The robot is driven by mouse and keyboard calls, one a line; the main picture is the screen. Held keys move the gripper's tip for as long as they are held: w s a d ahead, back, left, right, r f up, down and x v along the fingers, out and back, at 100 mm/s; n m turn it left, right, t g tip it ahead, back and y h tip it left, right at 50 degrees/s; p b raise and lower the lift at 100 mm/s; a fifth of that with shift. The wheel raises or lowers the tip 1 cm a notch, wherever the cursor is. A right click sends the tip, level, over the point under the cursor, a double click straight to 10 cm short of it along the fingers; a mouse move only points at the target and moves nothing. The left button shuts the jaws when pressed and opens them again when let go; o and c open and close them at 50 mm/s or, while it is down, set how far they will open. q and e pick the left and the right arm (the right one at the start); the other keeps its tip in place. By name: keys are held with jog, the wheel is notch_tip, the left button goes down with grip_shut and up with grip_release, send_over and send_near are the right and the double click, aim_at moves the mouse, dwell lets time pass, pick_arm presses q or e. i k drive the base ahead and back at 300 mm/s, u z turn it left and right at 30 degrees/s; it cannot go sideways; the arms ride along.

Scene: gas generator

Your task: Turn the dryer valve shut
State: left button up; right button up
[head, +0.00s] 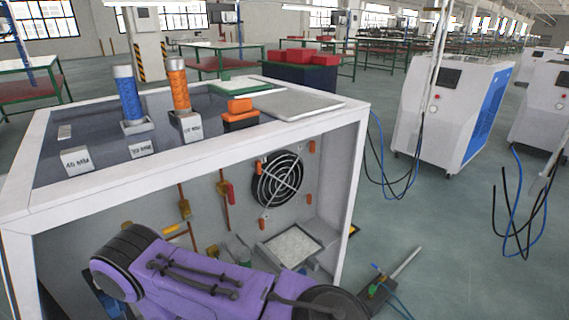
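The gas generator cabinet (192,158) is white and open at the front. On its inner back wall are copper pipes with brass fittings (184,208). One pipe carries a red-handled valve (229,192), and a yellow handle (176,231) shows lower left. I cannot tell which of these is the dryer valve. A purple link of my own arm crosses in front of the opening and hides its lower part.
A blue column (128,94), an orange column (179,86) and an orange-black box (239,114) stand on the cabinet top. A black fan grille (278,179) is on the inner wall.

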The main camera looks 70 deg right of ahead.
aim_at(229, 190)
jog(key=z, duration=1.95)
jog(key=k, duration=0.5)
jog(key=z, duration=1.9)
jog(key=i, duration=1.25)
jog(key=u, duration=1.4)
